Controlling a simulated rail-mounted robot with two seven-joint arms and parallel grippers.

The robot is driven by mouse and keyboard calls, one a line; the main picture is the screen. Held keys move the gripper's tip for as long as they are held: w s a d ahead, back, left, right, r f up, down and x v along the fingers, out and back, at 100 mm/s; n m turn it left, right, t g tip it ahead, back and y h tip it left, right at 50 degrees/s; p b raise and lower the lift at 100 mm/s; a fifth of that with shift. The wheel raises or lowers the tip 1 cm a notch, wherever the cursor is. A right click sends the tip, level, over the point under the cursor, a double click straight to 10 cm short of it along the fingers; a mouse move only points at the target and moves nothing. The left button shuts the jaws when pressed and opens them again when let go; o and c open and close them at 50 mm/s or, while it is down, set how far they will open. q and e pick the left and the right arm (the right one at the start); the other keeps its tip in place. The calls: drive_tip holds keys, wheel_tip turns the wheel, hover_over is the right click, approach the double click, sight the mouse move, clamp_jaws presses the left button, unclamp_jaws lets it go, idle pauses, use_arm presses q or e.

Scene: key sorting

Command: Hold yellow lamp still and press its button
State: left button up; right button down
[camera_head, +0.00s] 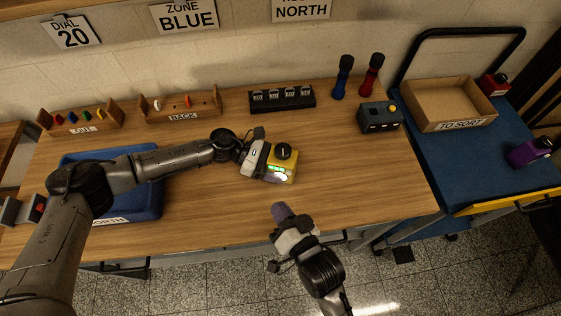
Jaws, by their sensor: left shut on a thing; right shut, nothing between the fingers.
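The yellow lamp (291,169) stands on the wooden table near its middle. It has a dark round knob or button (283,151) on top and a glowing green and white patch on its near side. My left gripper (265,161) is shut on the yellow lamp from its left side and hides part of it. My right gripper (281,212) is shut and empty near the table's front edge, below the lamp in the picture and apart from it.
A blue tray (150,205) lies under my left arm. A dark block with several dials (283,98), red and blue torches (370,76) and a grey box with a yellow button (380,117) stand at the back. A blue cart with a TO SORT box (463,125) is right. The table's right front is clear.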

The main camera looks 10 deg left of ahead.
drive_tip(key=shift+s, duration=0.25)
use_arm(q)
drive_tip(key=o, duration=0.8)
drive_tip(key=v, duration=1.2)
